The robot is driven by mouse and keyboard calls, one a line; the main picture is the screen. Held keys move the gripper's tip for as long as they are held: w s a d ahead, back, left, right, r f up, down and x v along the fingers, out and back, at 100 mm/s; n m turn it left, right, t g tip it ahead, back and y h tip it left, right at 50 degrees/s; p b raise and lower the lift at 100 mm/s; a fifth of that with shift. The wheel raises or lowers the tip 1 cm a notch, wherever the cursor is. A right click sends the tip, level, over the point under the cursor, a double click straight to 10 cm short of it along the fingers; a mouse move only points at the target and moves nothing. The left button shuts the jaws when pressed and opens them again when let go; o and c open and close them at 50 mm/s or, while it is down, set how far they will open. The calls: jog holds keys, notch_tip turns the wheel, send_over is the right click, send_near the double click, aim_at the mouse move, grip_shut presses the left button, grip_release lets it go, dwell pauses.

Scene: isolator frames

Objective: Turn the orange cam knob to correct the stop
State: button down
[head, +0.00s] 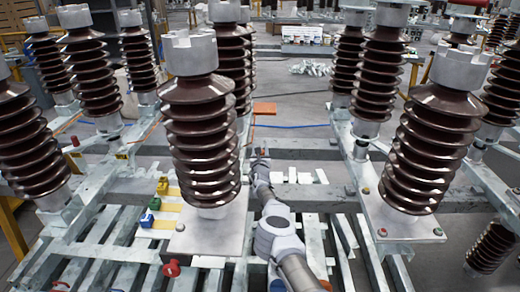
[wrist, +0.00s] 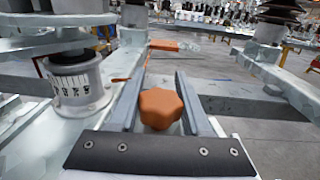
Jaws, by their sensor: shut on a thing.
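The orange cam knob (wrist: 160,110), a lobed knob, sits between the two grey fingers of my gripper (wrist: 163,80) in the wrist view. My gripper is shut on it. In the head view my gripper (head: 261,155) is at the far end of my arm, just right of the front middle insulator, and the knob cannot be made out there. A white drum with a dark printed scale (wrist: 80,85) stands left of the fingers in the wrist view; its reading is too small to tell. The stop cannot be clearly identified.
Tall brown ribbed insulators (head: 200,130) stand on both sides, one close left of my arm and another (head: 430,140) to the right. A flat orange piece (head: 264,108) lies beyond my gripper. Small yellow, green and blue blocks (head: 154,203) sit at the left on the slatted steel frame.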

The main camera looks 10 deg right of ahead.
jog(key=shift+a+f, duration=0.1)
jog(key=shift+f, duration=0.05)
jog(key=shift+c, duration=1.8)
grip_release()
jog(key=shift+s, duration=0.1)
jog(key=shift+r, duration=0.2)
